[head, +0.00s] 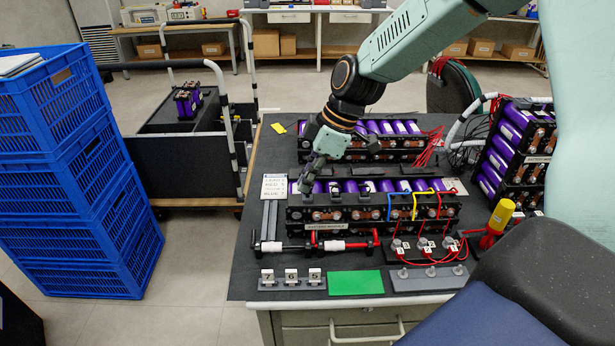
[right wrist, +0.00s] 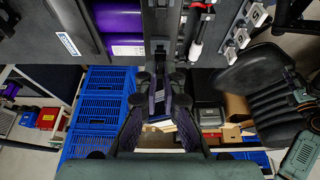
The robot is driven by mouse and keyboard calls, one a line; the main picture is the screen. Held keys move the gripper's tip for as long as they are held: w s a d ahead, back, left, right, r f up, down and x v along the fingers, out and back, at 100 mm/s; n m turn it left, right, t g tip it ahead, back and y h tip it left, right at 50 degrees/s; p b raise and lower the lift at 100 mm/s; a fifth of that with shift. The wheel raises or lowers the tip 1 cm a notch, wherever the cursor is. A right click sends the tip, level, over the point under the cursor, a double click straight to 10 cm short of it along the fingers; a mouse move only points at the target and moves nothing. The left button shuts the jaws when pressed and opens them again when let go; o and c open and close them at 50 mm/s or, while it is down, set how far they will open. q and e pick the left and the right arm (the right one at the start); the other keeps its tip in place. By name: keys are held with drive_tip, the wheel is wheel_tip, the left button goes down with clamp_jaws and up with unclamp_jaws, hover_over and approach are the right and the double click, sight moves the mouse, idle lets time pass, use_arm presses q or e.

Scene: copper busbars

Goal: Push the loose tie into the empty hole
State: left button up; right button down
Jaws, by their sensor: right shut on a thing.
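My right gripper (head: 308,186) is low over the left end of the front battery module (head: 340,227). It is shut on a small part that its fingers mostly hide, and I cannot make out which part. In the right wrist view its two dark fingers (right wrist: 160,92) come together in front of a dark grey upright part. I cannot pick out a loose tie or an empty hole. My left gripper is not in view.
A second module (head: 385,128) stands behind. Red-handled tools (head: 342,245), numbered blocks (head: 291,276), a green mat (head: 355,284) and a terminal stand with red leads (head: 425,248) fill the front. Blue crates (head: 62,190) stand left of the bench. Another module (head: 514,150) rises at right.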

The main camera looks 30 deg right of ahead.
drive_tip(key=shift+f, duration=0.65)
idle(1.5)
drive_tip(key=c, duration=1.4)
unclamp_jaws()
drive_tip(key=v, duration=1.2)
